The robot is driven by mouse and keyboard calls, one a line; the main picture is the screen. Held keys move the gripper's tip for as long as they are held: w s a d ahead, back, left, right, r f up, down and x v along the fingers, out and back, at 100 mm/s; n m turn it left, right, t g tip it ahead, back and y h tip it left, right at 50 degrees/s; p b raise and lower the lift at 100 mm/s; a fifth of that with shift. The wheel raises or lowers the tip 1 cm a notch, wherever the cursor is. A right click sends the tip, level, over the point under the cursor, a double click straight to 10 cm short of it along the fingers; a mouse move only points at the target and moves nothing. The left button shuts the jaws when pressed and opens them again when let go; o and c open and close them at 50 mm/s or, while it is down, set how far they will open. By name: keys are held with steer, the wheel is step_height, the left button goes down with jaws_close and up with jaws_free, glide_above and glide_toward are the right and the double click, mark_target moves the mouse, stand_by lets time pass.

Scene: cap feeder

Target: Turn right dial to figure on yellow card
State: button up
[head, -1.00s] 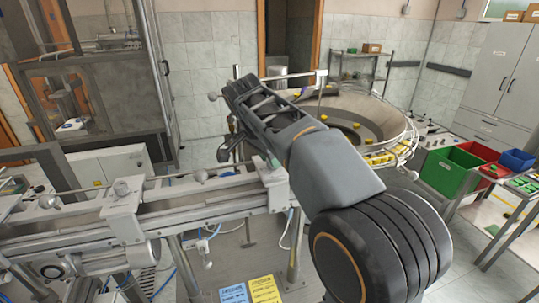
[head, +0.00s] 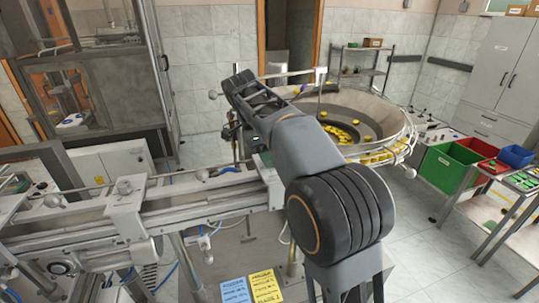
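The yellow card (head: 265,289) lies at the bottom middle, beside a blue card (head: 235,291); the printing is too small to read, so I cannot tell the figure. I cannot clearly pick out the right dial. My arm crosses the middle of the view, and its dark end with my gripper (head: 240,135) is over the far side of the rail, left of the feeder bowl. The fingers are small and partly hidden by my arm, so I cannot tell whether they are open or what they touch.
A round feeder bowl (head: 385,115) with yellow caps stands behind my arm. A metal rail (head: 185,203) with clamps and round knobs runs leftward. A panel with small dark controls (head: 436,134) is right of the bowl. Green (head: 447,172), red and blue bins stand farther right.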

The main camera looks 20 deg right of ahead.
steer(key=shift+f+m, duration=0.1)
steer(key=shift+m, duration=0.6)
steer(key=o, duration=0.9)
